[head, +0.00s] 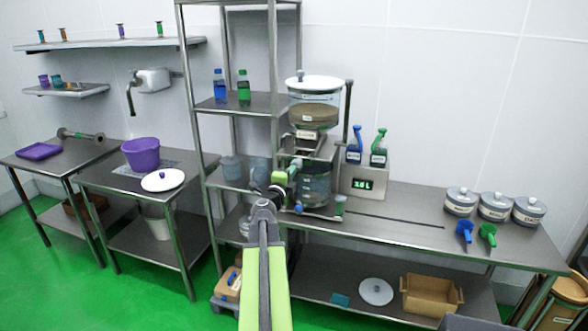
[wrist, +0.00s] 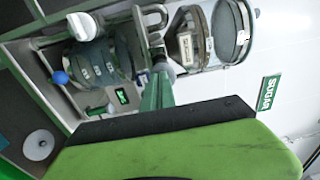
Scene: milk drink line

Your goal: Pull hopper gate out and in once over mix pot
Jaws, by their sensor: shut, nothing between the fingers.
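The hopper (head: 315,113) is a clear cylinder with a white lid and brown contents, on a metal frame above the bench; it shows at the upper right of the wrist view (wrist: 226,35). The mix pot (head: 317,183) stands under it, clear and bluish, and appears at the left of the wrist view (wrist: 98,62). My gripper (head: 293,168) is in front of the gap between hopper and pot, shut and empty; it also shows in the wrist view (wrist: 157,72). The hopper gate is partly hidden near the gripper, and I cannot tell its position or whether the gripper touches it.
A steel shelf rack (head: 240,107) stands close on the left. Lidded tins (head: 494,207) and scoops sit at the bench's right. The bench middle is mostly clear.

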